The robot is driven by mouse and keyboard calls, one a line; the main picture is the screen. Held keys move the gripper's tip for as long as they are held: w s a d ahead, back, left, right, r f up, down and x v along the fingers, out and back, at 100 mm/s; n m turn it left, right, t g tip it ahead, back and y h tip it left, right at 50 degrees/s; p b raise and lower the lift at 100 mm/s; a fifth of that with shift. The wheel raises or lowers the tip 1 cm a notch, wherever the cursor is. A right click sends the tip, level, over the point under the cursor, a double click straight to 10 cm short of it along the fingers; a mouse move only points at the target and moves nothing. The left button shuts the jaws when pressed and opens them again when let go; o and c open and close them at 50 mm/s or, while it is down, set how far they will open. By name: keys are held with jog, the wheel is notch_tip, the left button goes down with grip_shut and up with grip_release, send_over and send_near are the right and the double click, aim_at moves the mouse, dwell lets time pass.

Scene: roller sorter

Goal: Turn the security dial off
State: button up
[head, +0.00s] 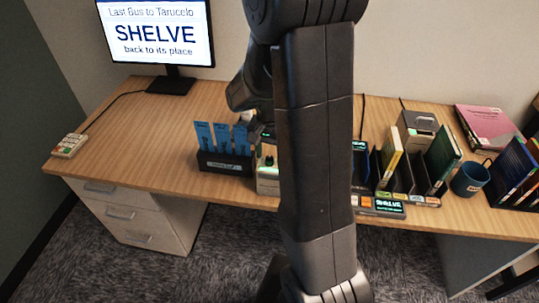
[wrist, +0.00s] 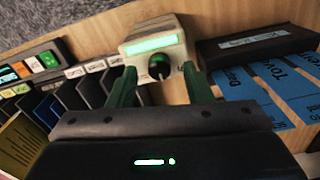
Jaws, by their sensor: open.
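The security dial is a black round knob (wrist: 159,66) on a pale box (wrist: 167,31) with a lit green display strip in the wrist view. The display text is not readable, and I cannot tell the knob's setting for sure. My gripper (wrist: 160,84) is open, its two green fingers on either side of the knob, with gaps to it; I cannot tell their height over it. In the head view the pale dial box (head: 267,184) is at the desk's front edge, partly hidden by my arm, which also hides most of the gripper.
A dark holder (head: 226,164) with blue tickets stands just left of the dial box. A book sorter (head: 388,204) with dark slots stands to the right, beside a blue mug (head: 469,180). A monitor (head: 158,33) reads "SHELVE". The desk's left part is mostly clear.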

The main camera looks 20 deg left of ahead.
jog(key=shift+f, duration=0.65)
jog(key=c, duration=1)
jog(key=shift+n, duration=0.4)
jog(key=n+b, duration=0.1)
jog(key=n, duration=0.3)
jog(key=shift+n, duration=0.4)
jog(key=n, duration=0.5)
jog(key=shift+b, duration=0.3)
jog(key=shift+r+n, duration=0.1)
jog(key=shift+n, duration=0.3)
